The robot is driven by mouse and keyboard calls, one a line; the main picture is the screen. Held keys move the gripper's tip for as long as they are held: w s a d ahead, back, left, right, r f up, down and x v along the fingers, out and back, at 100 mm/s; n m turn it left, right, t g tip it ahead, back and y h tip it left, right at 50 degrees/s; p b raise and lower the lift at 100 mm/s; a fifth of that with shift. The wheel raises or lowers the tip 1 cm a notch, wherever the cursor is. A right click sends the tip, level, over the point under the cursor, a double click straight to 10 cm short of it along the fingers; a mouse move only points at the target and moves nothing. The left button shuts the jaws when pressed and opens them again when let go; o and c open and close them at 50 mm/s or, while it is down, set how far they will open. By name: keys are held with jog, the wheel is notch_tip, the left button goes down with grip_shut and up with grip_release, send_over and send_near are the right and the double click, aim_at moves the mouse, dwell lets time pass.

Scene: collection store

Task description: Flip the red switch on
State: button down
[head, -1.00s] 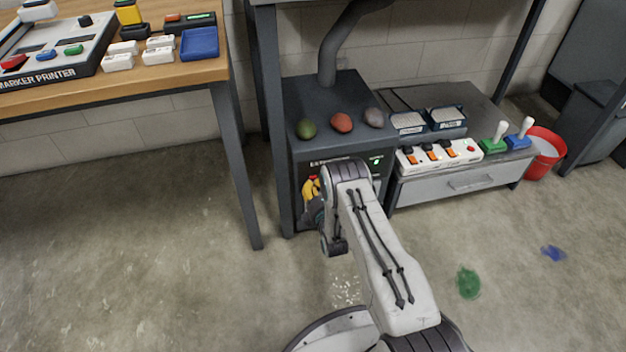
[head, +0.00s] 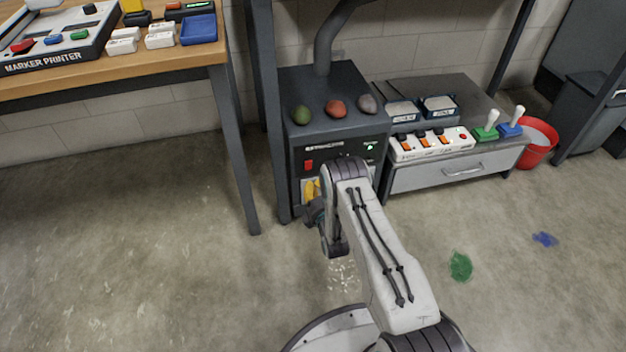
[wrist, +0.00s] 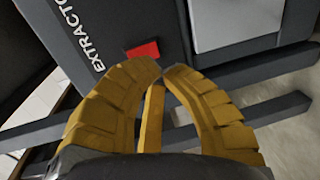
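The red switch (head: 308,164) is on the front of the dark extractor cabinet (head: 334,88), left of my arm. It also shows in the wrist view (wrist: 143,51), as a red block beside the white lettering. My gripper (head: 312,188) is in front of the cabinet, just below the switch in the head view and partly hidden by my wrist. In the wrist view its yellow curved fingers (wrist: 163,66) have their tips together, with nothing held. The tips appear close to the switch; I cannot tell whether they touch it. I cannot tell the switch's position.
To the right are a power strip (head: 430,142), two joysticks and a red bucket (head: 537,144). A wooden table (head: 120,75) stands left. Floor in front is open.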

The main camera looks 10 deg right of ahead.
jog(key=s+p, duration=0.2)
jog(key=s, duration=0.5)
jog(key=shift+s+f+p, duration=0.2)
jog(key=shift+f+p, duration=0.15)
jog(key=w+r+m+g+p, duration=0.1)
jog(key=w+r+p, duration=0.2)
jog(key=r, duration=0.4)
jog(key=w+r+m+g+p, duration=0.1)
jog(key=w+r+p, duration=0.15)
jog(key=r, duration=0.35)
notch_tip(320, 180, up, 29)
jog(key=s+m+g+p, duration=0.35)
jog(key=m+p, duration=0.25)
jog(key=p, duration=0.7)
jog(key=s+r+m+g+p, duration=0.25)
jog(key=s+r+p, duration=0.35)
jog(key=r, duration=0.6)
jog(key=s+r+m+g+p, duration=0.2)
jog(key=s+r+p, duration=0.4)
jog(key=s+r, duration=0.4)
jog(key=s+r+m+g+p, duration=0.3)
jog(key=s+r, duration=0.7)
jog(key=s, duration=0.9)
jog(key=m+p, duration=0.2)
jog(key=p, duration=0.2)
jog(key=shift+r, duration=0.4)
